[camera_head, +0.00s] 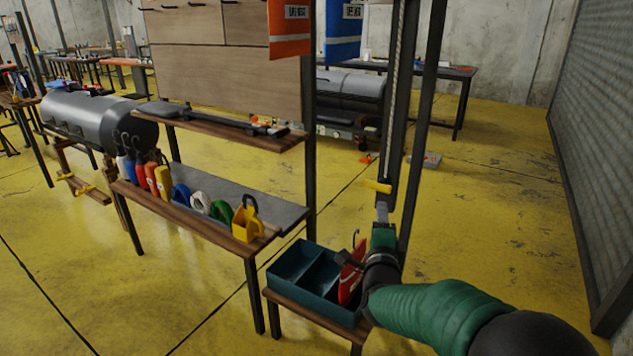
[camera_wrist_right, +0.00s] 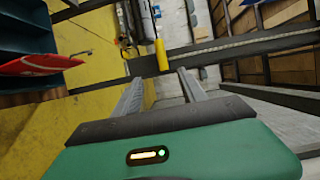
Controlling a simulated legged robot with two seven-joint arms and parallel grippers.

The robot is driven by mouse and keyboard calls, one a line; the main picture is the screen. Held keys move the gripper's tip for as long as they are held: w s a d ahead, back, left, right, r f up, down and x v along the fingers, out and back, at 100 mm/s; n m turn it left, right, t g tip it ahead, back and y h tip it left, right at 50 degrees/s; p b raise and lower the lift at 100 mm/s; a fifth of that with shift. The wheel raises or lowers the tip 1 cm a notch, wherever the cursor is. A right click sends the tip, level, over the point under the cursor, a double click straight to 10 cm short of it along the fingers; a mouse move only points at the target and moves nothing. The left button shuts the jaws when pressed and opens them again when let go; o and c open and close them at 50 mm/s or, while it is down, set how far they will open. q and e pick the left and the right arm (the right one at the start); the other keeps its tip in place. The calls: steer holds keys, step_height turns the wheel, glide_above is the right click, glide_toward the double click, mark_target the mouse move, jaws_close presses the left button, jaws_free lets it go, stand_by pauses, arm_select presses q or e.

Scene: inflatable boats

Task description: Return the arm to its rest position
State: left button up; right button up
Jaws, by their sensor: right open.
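My right arm reaches in from the lower right of the head view, with its green and black sections. Its gripper (camera_head: 382,212) points up, away from me, near a dark upright post. In the right wrist view the two grey fingers of the gripper (camera_wrist_right: 160,76) are spread apart with nothing between them. A yellow handle (camera_head: 377,186) sticks out from the post just beyond the fingertips. The handle (camera_wrist_right: 161,54) also shows past the fingertips in the right wrist view. I cannot tell whether the fingers touch it. My left gripper is not in view.
A teal divided bin (camera_head: 285,277) with a red item (camera_head: 350,278) stands on a low wooden stand beside my right wrist. A mesh wall (camera_head: 606,150) is on the right. Yellow floor (camera_head: 500,200) lies open between.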

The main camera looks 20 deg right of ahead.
steer(key=s+a+f+n+g+y, duration=0.3)
steer(key=s+a+f+n+y, duration=0.15)
steer(key=a+f+n, duration=0.45)
steer(key=s+a+f+n+g+y, duration=0.25)
steer(key=s+f+n+g, duration=0.4)
steer(key=s, duration=0.55)
steer(key=s+a+f+n+g+y, duration=0.1)
steer(key=s+a+f+n+g, duration=0.25)
steer(key=s+f+n, duration=0.6)
step_height(320, 180, up, 27)
steer(key=s+m+p, duration=0.1)
steer(key=s+p, duration=0.1)
steer(key=p, duration=2.5)
steer(key=shift+s+d+m+g, duration=0.15)
steer(key=shift+d+m+g, duration=0.15)
steer(key=shift+m, duration=0.1)
steer(key=shift+r, duration=0.1)
